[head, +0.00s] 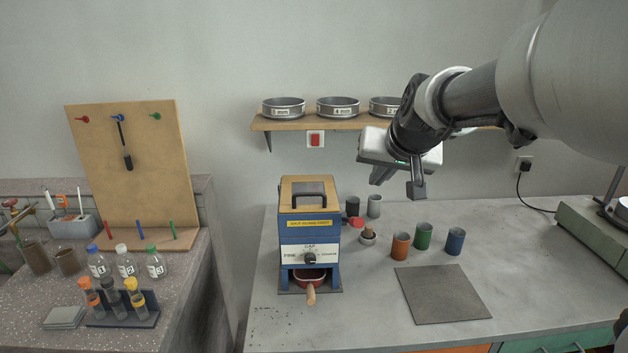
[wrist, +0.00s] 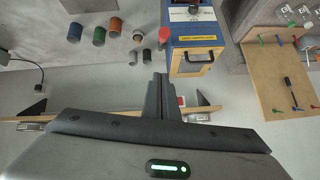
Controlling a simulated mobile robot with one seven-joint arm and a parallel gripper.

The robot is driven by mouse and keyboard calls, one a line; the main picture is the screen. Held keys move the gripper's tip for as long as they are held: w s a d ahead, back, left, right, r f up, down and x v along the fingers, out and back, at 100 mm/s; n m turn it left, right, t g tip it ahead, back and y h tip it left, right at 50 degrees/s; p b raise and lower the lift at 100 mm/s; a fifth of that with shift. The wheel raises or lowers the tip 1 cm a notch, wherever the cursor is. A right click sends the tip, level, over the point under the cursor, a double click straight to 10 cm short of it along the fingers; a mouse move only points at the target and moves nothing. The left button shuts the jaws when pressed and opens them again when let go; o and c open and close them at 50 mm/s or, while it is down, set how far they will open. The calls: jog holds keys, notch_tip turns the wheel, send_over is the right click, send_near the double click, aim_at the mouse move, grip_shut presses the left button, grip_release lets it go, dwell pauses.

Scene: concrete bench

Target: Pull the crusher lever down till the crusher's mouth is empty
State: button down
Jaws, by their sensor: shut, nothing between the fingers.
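The crusher (head: 309,232) is a blue box with a wooden lid, a dark lid handle, a yellow label and a gap dial. It stands upright on the bench's left part. It also shows at the top of the wrist view (wrist: 194,30). Its lid is down, so I cannot see into its mouth. My gripper (head: 416,190) is in the air, above and right of the crusher, touching nothing. In the wrist view its fingers (wrist: 158,82) are together and empty.
Orange (head: 400,246), green (head: 423,237) and blue (head: 455,241) cups stand right of the crusher, with a small mortar (head: 367,237) nearer it. A grey mat (head: 443,295) lies in front. A wall shelf (head: 330,123) holds sieves. The bench's right part is mostly clear.

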send_over(363, 221)
jog(key=w, duration=0.2)
notch_tip(363, 221, down, 7)
jog(key=f, duration=0.1)
jog(key=s+f, duration=0.1)
jog(key=shift+s+f+b, duration=0.3)
jog(key=shift+f+b, duration=0.05)
jog(key=shift+f, duration=0.05)
jog(key=shift+s+f, duration=0.15)
jog(key=shift+f, duration=0.2)
jog(key=shift+f, duration=0.15)
